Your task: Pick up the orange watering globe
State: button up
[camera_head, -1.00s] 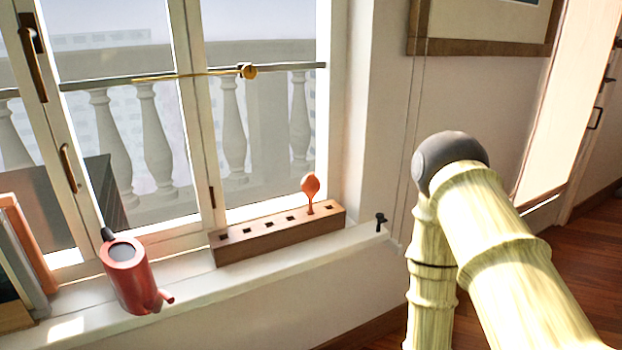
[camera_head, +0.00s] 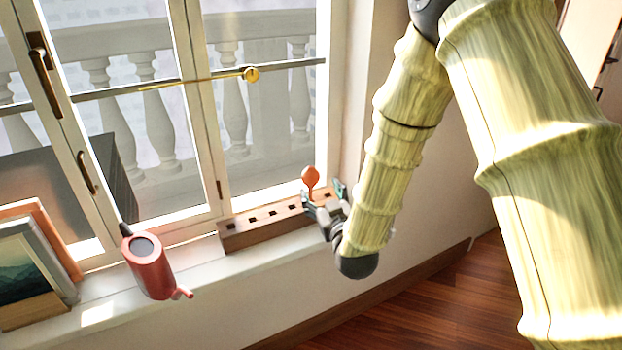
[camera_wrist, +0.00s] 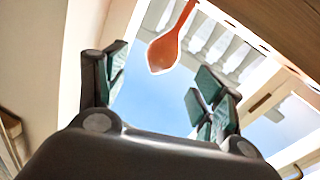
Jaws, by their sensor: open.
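The orange watering globe (camera_head: 311,177) stands upright in the right end of a wooden block with several square holes (camera_head: 262,229) on the windowsill. My gripper (camera_head: 325,196) is open beside the globe, at the block's right end. In the wrist view the globe (camera_wrist: 163,52) shows beyond and between the spread fingers (camera_wrist: 158,88), with its stem running to the block (camera_wrist: 262,24). Nothing is between the finger pads. The lower end of the stem is hidden in the block.
A red watering can (camera_head: 150,268) stands on the sill (camera_head: 205,285) to the left. Framed pictures (camera_head: 30,262) lean at the far left. A thin yellow rod with a round end (camera_head: 251,74) crosses the window above. The floor at lower right is clear.

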aim_at(313, 180)
jog(key=x, duration=0.3)
jog(key=shift+w+a, duration=0.1)
jog(key=shift+w, duration=0.25)
jog(key=shift+a+b+x, duration=0.1)
jog(key=shift+b+x, duration=0.15)
jog(key=shift+x, duration=1.1)
jog(key=shift+a+b+x, duration=0.15)
jog(key=shift+b+x, duration=0.05)
jog(key=shift+x, duration=1.15)
jog(key=shift+r, duration=0.15)
jog(key=shift+c, duration=0.2)
jog(key=c, duration=1.1)
